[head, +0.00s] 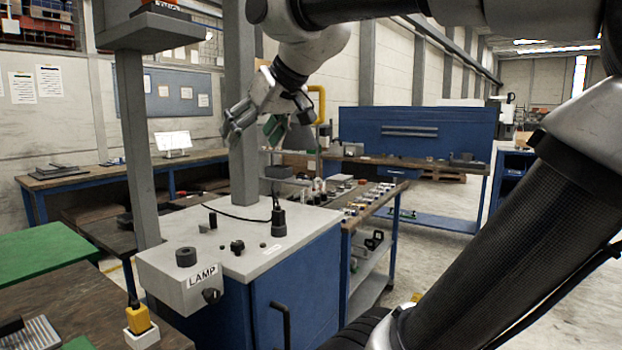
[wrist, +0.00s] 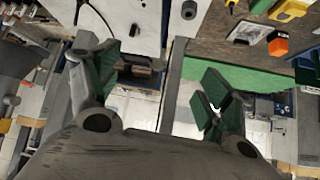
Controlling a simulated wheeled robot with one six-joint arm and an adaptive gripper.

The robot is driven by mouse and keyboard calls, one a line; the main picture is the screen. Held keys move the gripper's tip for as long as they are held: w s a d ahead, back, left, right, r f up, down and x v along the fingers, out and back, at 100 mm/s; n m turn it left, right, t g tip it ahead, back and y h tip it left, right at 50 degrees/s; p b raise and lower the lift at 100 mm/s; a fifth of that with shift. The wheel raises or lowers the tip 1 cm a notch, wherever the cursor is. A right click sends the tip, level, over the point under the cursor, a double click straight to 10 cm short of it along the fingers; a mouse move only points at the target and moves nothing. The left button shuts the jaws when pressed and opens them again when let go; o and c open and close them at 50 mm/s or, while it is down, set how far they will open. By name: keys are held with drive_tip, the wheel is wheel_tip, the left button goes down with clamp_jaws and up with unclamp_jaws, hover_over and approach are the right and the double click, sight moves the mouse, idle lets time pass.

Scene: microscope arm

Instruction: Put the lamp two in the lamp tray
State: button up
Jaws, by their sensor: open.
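My gripper (head: 256,128) is open and empty, raised in the air above the grey-topped blue cabinet in the head view. In the wrist view its two green-padded fingers (wrist: 160,88) stand wide apart with nothing between them. I cannot tell for sure which thing is lamp two, and no lamp tray is clearly recognisable. A grey box labelled LAMP (head: 198,284) sits at the cabinet's front left, with a short dark cylinder (head: 186,256) on top. A black upright cylindrical piece (head: 278,221) with a cable stands on the cabinet top.
Grey posts (head: 238,110) rise close to my gripper. A yellow-topped white block (head: 140,322) stands on the wooden table at the lower left. A bench with several small parts (head: 362,198) stands behind the cabinet. A green surface (head: 45,252) lies at the left.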

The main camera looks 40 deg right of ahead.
drive_tip(key=s+d+f+g, duration=0.2)
drive_tip(key=s+f, duration=0.5)
drive_tip(key=f, duration=0.3)
drive_tip(key=s+d+f+m+g+h, duration=0.1)
drive_tip(key=s+d+f+g, duration=0.1)
drive_tip(key=s+f, duration=0.4)
wheel_tip(320, 180, down, 5)
drive_tip(key=shift+s+r+g, duration=0.1)
drive_tip(key=shift+s+g, duration=0.2)
drive_tip(key=shift+s, duration=0.1)
